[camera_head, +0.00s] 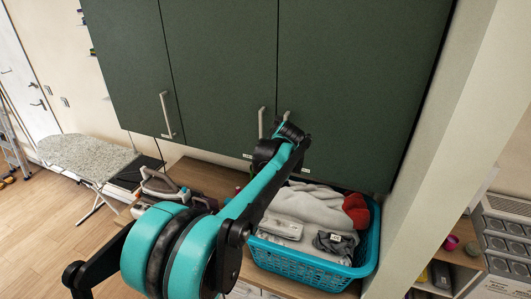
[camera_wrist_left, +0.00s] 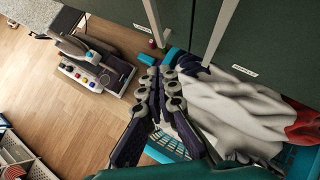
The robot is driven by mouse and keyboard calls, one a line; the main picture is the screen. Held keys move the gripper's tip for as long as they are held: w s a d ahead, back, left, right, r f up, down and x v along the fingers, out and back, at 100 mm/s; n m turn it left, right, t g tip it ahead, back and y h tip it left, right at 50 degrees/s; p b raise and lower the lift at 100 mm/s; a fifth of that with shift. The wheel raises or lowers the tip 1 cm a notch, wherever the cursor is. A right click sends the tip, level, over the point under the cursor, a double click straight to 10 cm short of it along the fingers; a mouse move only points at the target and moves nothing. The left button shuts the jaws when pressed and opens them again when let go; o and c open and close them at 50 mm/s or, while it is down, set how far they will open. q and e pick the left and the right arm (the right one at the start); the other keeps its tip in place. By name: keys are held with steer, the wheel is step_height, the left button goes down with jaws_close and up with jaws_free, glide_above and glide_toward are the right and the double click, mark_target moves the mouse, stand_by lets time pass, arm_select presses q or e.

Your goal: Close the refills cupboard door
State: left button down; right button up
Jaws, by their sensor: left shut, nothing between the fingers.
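Dark green cupboard doors hang on the wall: a left door (camera_head: 130,70), a middle door (camera_head: 222,70) and a right door (camera_head: 355,90). They look about flush in the head view; I cannot tell if one stands slightly ajar. My left gripper (camera_head: 290,130) is at the lower edge by the middle handle (camera_head: 262,122) and right handle (camera_head: 285,116). Its fingers (camera_wrist_left: 162,75) are shut and empty below the handles (camera_wrist_left: 155,22). My right gripper is not in view.
A turquoise laundry basket (camera_head: 310,268) with clothes stands on the counter under the doors. An iron (camera_head: 160,183) is to its left, an ironing board (camera_head: 85,155) further left. A pale post (camera_head: 440,150) borders the right side. Floor is free at left.

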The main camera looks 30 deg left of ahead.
arm_select(q)
steer(key=s+r+b, duration=0.1)
steer(key=s+r, duration=0.6)
steer(key=s, duration=0.2)
steer(key=s+d+f+n+h+b, duration=0.2)
steer(key=s+d+f+n+b, duration=0.5)
steer(key=f, duration=0.9)
steer(key=s+d+f+n+h+b, duration=0.2)
steer(key=s+d+f+n+b, duration=0.5)
steer(key=f+n+b, duration=0.3)
steer(key=s+d+f+n+t+h+b, duration=0.1)
steer(key=s+d+f+n+h+b, duration=0.1)
steer(key=s+d+f+n+b, duration=0.5)
step_height(320, 180, down, 15)
steer(key=d+n+b, duration=0.1)
steer(key=n+b, duration=0.1)
steer(key=b, duration=0.4)
steer(key=shift+s+n+h, duration=0.3)
steer(key=shift+s, duration=0.05)
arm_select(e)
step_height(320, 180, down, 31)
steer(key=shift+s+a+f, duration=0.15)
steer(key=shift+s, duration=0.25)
arm_select(q)
steer(key=shift+d, duration=0.1)
